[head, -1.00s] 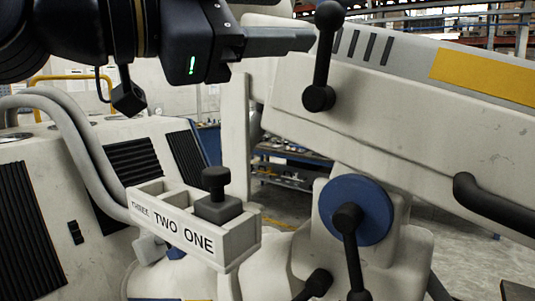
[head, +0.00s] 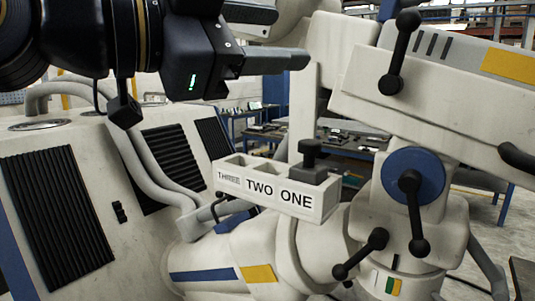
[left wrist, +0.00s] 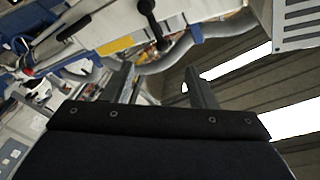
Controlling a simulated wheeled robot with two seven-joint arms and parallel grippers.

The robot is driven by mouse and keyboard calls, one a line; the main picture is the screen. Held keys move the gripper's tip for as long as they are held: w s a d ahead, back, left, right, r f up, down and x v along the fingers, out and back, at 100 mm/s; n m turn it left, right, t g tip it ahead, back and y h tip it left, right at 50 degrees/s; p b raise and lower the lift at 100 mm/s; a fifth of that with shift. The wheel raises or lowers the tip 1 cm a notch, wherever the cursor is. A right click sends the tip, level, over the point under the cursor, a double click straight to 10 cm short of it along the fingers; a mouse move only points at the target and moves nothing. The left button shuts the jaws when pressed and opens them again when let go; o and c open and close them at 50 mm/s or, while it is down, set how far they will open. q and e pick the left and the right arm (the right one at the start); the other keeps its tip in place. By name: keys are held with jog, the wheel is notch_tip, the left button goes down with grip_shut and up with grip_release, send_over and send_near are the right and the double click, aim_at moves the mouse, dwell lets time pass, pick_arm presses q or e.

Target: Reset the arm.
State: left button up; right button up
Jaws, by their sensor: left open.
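The large white microscope arm (head: 430,95) slants across the upper right of the head view, with a yellow patch near its top. A black ball-ended lever (head: 399,52) sticks up from its side. A blue disc joint (head: 432,165) with a black lever sits below it. A white holder (head: 270,200) labelled THREE, TWO, ONE stands at centre; a dark knobbed block (head: 309,165) sits in the ONE compartment. My left gripper (head: 285,38) is open and empty, left of the arm and apart from it. Its fingers also show in the left wrist view (left wrist: 160,88). My right gripper is not seen.
A white console (head: 75,150) with black ribbed vents and grey hoses fills the left. Another ball-ended lever (head: 361,255) stands low on the base. A workbench (head: 345,140) and open floor lie behind.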

pick_arm(q)
jog(key=w+a+f+n+y, duration=0.1)
jog(key=a+f+n+y, duration=0.5)
jog(key=f, duration=0.9)
jog(key=w+a+f+n+y, duration=0.25)
jog(key=a+f+n, duration=0.45)
jog(key=f, duration=0.8)
jog(key=s+a+f+n+g+y, duration=0.1)
jog(key=s+a+f+n, duration=0.1)
jog(key=f, duration=0.6)
jog(key=s+a+f+n+g, duration=0.2)
jog(key=s+a+f+n, duration=0.1)
jog(key=s+f, duration=0.3)
jog(key=s+a+f+n+g+y, duration=0.1)
jog(key=s+a+f+n, duration=0.1)
jog(key=s+f, duration=0.3)
notch_tip(320, 180, down, 5)
jog(key=shift+a+r+n+g+y, duration=0.2)
jog(key=shift+a+n+g+y, duration=0.15)
jog(key=shift+n, duration=0.55)
jog(key=shift+d, duration=0.1)
